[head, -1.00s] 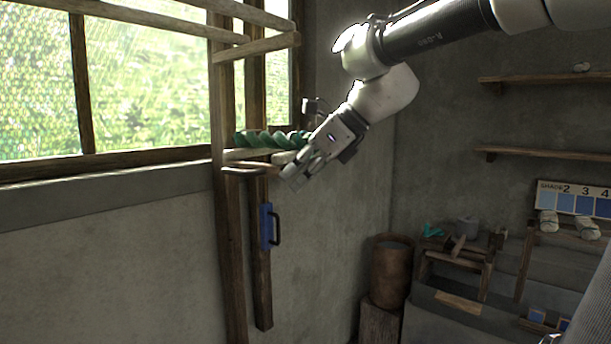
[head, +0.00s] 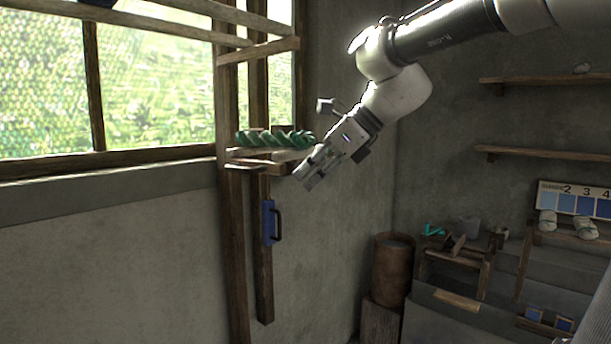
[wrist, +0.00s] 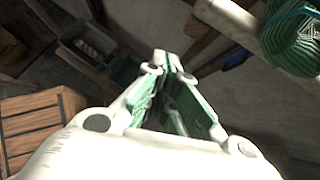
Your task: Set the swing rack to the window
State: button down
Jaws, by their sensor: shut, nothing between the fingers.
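The swing rack is a wooden frame in front of the window (head: 150,85), with upright posts (head: 231,220) and a short lower shelf (head: 262,165). A twisted green skein (head: 275,139) lies on that shelf. The skein also shows at the upper right of the wrist view (wrist: 292,40). A blue handle (head: 268,222) sits on the rear post below the shelf. My gripper (head: 306,181) is shut and empty, just right of the shelf's right end. In the wrist view its fingers (wrist: 167,62) come together at the tips. Whether it touches the shelf cannot be told.
A brown barrel (head: 392,272) stands by the wall at the lower right. Beyond it are a wooden bench with tools (head: 455,258) and a shade card (head: 575,200). Two wall shelves (head: 540,153) are at right. A slatted crate (wrist: 38,125) shows in the wrist view.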

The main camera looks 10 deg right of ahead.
jog(key=s+d+r+n, duration=0.3)
jog(key=s+d+r, duration=0.1)
jog(key=d+r, duration=0.25)
jog(key=s+d+f+n+h, duration=0.4)
jog(key=s+d+f+n, duration=0.3)
jog(key=d+f+n, duration=0.2)
jog(key=s+d+f+n+h, duration=0.4)
jog(key=s+d+f+n, duration=0.3)
jog(key=d+f+n, duration=0.2)
notch_tip(320, 180, down, 3)
jog(key=n, duration=0.2)
jog(key=shift+s+r+n, duration=0.2)
jog(key=shift+s+n, duration=0.1)
jog(key=shift+s, duration=0.1)
